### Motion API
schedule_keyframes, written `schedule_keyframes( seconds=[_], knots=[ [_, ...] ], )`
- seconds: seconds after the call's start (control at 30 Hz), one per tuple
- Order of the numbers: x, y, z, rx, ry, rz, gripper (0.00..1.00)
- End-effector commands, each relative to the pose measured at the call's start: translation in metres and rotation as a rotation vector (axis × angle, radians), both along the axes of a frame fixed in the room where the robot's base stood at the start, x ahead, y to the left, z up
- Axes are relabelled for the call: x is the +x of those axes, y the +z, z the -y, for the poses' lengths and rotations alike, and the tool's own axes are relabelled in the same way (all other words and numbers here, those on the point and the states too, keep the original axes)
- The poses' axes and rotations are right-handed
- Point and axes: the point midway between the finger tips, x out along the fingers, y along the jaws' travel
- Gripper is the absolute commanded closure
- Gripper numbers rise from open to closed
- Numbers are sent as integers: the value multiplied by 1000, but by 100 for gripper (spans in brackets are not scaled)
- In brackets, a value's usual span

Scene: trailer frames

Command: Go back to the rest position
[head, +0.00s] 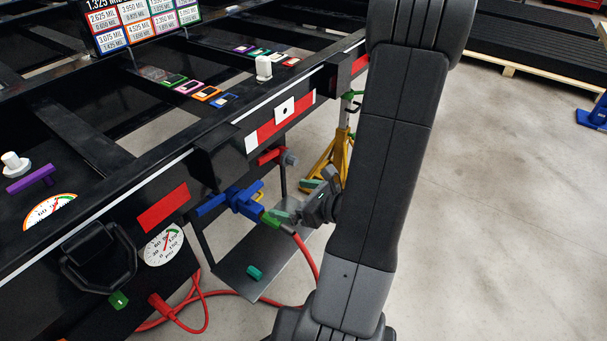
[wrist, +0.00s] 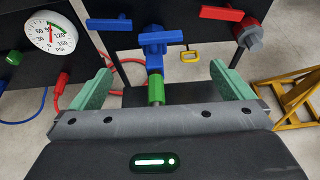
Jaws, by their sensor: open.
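My gripper (head: 287,201) is open at the front of the black trailer frame (head: 210,165). In the wrist view its two green fingers (wrist: 160,69) stand wide apart. A blue valve (wrist: 154,42) with a green fitting (wrist: 156,90) shows between them, with clear space to each finger. The head view also shows the blue valve (head: 243,202) just left of my gripper and the green fitting (head: 271,220) close to one finger.
A red valve (head: 271,156) sits behind my gripper. A grey shelf (head: 235,268) with a teal piece (head: 254,272) hangs below. A red hose (head: 306,254) runs down there. A pressure gauge (head: 164,246) is left; a yellow stand (head: 335,155) is behind.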

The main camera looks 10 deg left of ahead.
Motion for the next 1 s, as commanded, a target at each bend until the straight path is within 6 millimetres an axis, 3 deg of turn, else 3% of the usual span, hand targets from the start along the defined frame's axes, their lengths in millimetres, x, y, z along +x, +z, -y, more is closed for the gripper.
schedule_keyframes(
  seconds=[0.37,1.0],
  knots=[
    [5,-6,-11,-1,2,0,0],
    [40,-43,-93,-1,3,-1,0]
  ],
)
